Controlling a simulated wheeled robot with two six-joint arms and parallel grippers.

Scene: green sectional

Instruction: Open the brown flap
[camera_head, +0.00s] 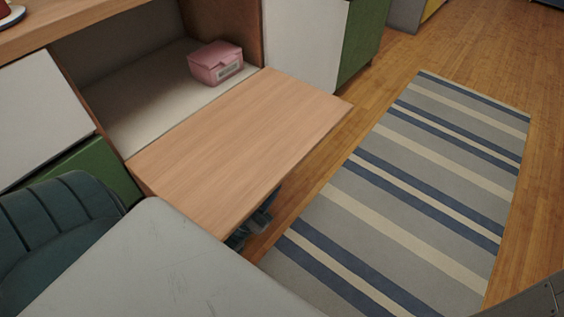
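The brown flap (240,140) is a wood-grained panel on the cabinet. It is folded down and lies about level, sticking out from the front of an open compartment (140,100). Dark parts that look like my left gripper (256,222) show below the flap's near edge. The flap and my grey arm link hide most of them, so I cannot tell whether the fingers are open or touch the flap. My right gripper is not in view.
A pink box (215,63) sits inside the compartment. White doors (305,45) and green panels (362,40) flank it. A striped rug (420,190) lies on the wooden floor (400,50) to the right, with clear room there.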

